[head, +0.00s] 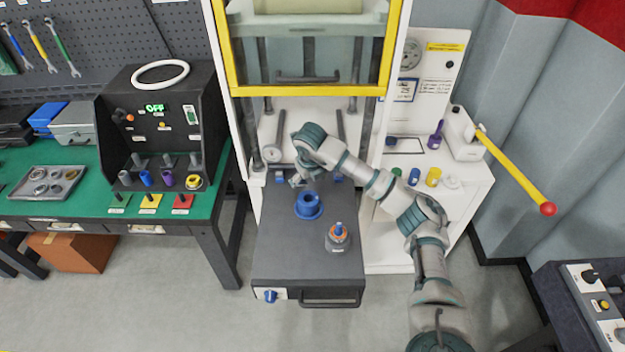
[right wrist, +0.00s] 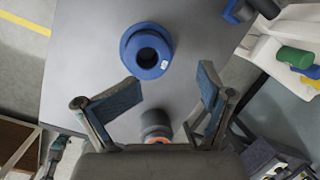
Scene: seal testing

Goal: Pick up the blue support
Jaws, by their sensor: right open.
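The blue support (head: 308,205), a round flanged piece with a central hole, stands on the dark grey pull-out plate (head: 290,258) under the press. In the right wrist view the blue support (right wrist: 146,50) lies beyond my fingertips, a little left of centre. My right gripper (head: 301,180) is just behind the support in the head view, apart from it as far as I can tell. The right gripper's fingers (right wrist: 172,78) are spread and empty in the wrist view. My left gripper is not in view.
A grey part with an orange ring and blue top (head: 338,237) stands on the plate near the support. The yellow press frame (head: 310,88) rises behind. A long yellow lever (head: 515,175) juts out at the right. The plate's front left is clear.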

